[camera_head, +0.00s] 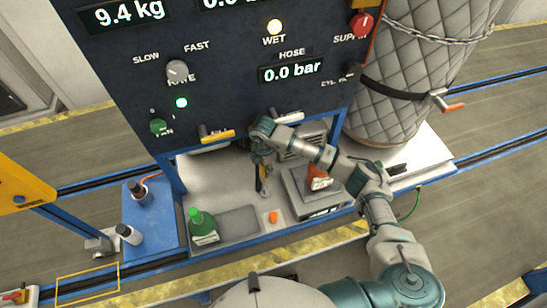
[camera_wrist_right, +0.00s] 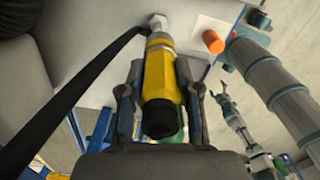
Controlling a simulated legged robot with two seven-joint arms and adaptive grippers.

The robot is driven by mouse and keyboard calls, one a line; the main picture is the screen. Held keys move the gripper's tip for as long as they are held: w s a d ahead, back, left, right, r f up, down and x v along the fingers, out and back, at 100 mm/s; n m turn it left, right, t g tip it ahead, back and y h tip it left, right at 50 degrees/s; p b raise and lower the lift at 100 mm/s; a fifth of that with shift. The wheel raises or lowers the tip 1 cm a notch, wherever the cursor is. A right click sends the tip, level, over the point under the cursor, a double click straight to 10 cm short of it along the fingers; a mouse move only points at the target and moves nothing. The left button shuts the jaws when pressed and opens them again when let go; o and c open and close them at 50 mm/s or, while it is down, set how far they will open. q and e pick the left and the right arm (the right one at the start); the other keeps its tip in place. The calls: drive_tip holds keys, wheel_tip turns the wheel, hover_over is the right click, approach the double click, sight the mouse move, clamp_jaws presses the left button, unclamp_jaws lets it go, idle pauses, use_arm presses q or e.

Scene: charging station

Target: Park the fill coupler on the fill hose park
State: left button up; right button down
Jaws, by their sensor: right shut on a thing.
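The fill coupler (camera_wrist_right: 159,82) is a yellow cylinder with a grey collar, a pale hex tip and a black end. My right gripper (camera_wrist_right: 160,94) is shut around its yellow body. In the head view the right gripper (camera_head: 261,168) is under the panel, above the bench, with only a small part of the coupler (camera_head: 258,186) showing. A black hose (camera_wrist_right: 82,90) runs beside the coupler in the wrist view. I cannot make out the fill hose park for certain. A small arm at the right of the wrist view may be my left one; its fingers are unclear.
The dark panel (camera_head: 225,75) overhangs the bench, with a yellow handle (camera_head: 217,135) on its lower edge. A green bottle (camera_head: 202,226), an orange cap (camera_head: 273,217) and a grey scale (camera_head: 312,196) stand on the bench. A quilted tank (camera_head: 420,80) stands right.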

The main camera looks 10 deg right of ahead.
sight(263, 176)
drive_tip(key=shift+w+a+f, duration=0.2)
drive_tip(key=shift+a+f, duration=0.2)
drive_tip(key=shift+a, duration=0.1)
drive_tip(key=shift+s+d+r, duration=0.1)
drive_tip(key=shift+s+r, duration=0.1)
drive_tip(key=shift+s, duration=0.05)
drive_tip(key=shift+d+f, duration=0.1)
drive_tip(key=shift+f, duration=0.1)
drive_tip(key=shift+w+f+b, duration=0.1)
drive_tip(key=shift+f+b, duration=0.55)
drive_tip(key=shift+f, duration=0.25)
wheel_tip(263, 176, down, 3)
drive_tip(key=shift+f+b, duration=0.1)
drive_tip(key=shift+b, duration=0.9)
drive_tip(key=shift+f, duration=0.3)
use_arm(q)
wheel_tip(263, 176, down, 4)
drive_tip(key=shift+w+r, duration=0.1)
drive_tip(key=shift+r, duration=0.35)
